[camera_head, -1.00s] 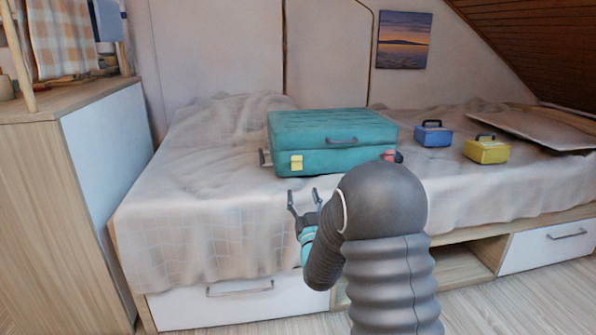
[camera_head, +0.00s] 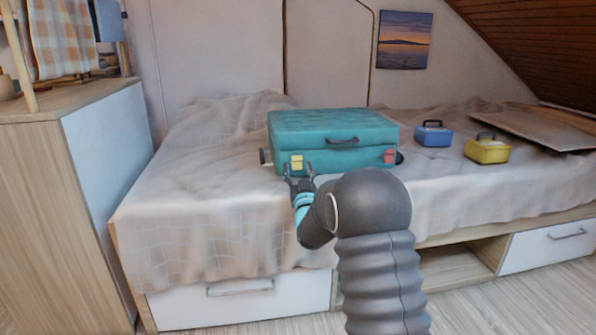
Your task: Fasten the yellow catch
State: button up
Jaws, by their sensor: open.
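The teal suitcase (camera_head: 340,130) lies flat and closed on the bed, its handle facing me. The yellow catch (camera_head: 296,162) is on the left of its front face. A red catch (camera_head: 389,157) is on the right of the same face. My gripper (camera_head: 299,171) is open, just in front of and slightly below the yellow catch, with its fingers pointing at the suitcase. I cannot tell whether the fingers touch the catch. The lower edge of the catch is close to the fingertips and partly hard to see.
A blue box (camera_head: 433,136) and a yellow box (camera_head: 487,151) stand on the bed to the right. A flat board (camera_head: 535,130) lies at the far right. A wooden cabinet (camera_head: 60,200) stands at the left. The blanket left of the suitcase is clear.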

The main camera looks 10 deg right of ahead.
aim_at(295, 156)
grip_shut()
jog(key=shift+r, duration=0.1)
jog(key=shift+r+g+p, duration=0.75)
jog(key=shift+g+p, duration=0.15)
jog(key=shift+p, duration=0.15)
jog(key=r+g+p, duration=0.1)
jog(key=g+p, duration=0.1)
jog(key=p, duration=0.1)
jog(key=r+g+p, duration=0.1)
jog(key=g+p, duration=0.1)
jog(key=p, duration=0.1)
jog(key=shift+w+r, duration=0.2)
jog(key=shift+w, duration=0.15)
jog(key=g+p, duration=0.1)
jog(key=p, duration=0.1)
jog(key=w+r+g+p, duration=0.1)
jog(key=g+p, duration=0.1)
jog(key=p, duration=0.1)
jog(key=shift+g+p, duration=0.3)
jog(key=shift+w+g+p, duration=0.2)
jog(key=shift+g+p, duration=0.4)
jog(key=shift+w+f+g, duration=0.1)
jog(key=shift+w+g, duration=0.1)
jog(key=shift+g, duration=0.3)
